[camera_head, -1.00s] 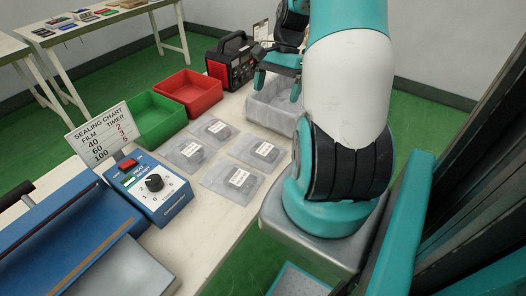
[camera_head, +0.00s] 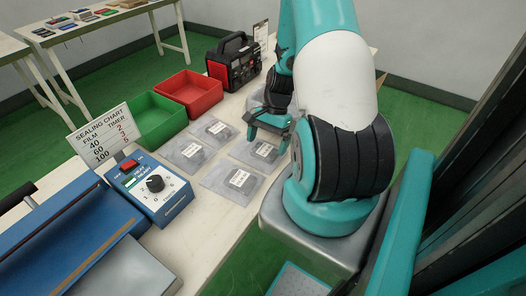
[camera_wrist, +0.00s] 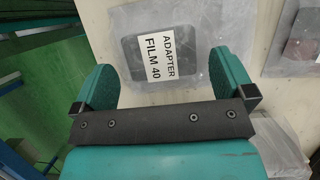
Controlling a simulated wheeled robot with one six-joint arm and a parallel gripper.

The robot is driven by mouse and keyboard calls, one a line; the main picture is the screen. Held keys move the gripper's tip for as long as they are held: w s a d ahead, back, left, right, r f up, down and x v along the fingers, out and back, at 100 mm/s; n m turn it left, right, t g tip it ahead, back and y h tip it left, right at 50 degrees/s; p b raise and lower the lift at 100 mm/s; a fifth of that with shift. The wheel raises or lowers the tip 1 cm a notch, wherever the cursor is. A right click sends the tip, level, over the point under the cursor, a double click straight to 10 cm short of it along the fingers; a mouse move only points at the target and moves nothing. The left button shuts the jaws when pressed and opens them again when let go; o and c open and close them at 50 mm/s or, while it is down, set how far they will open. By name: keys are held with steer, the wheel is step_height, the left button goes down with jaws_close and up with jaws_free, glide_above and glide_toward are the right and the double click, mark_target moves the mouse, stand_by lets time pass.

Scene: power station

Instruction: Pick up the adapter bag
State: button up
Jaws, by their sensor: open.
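The adapter bag (camera_wrist: 196,72) is a clear, flat bag with a dark item inside and a white label reading "ADAPTER FILM 40". In the wrist view it lies on the pale table beyond and between the two teal fingers of my gripper (camera_wrist: 160,62). My gripper is open and empty. In the head view my gripper (camera_head: 268,136) hangs over the back edge of the right-hand bag (camera_head: 258,155), partly covering it. The labels are too small to read there.
Other labelled bags (camera_head: 188,153) (camera_head: 231,184) (camera_head: 213,130) lie close by. A green bin (camera_head: 158,120), a red bin (camera_head: 190,92) and a black-and-red device (camera_head: 233,65) stand behind. A blue sealer (camera_head: 152,188) is at left. A grey bin is mostly hidden behind my arm.

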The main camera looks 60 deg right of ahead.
steer(key=shift+x, duration=1.2)
steer(key=c, duration=0.7)
steer(key=shift+r, duration=0.2)
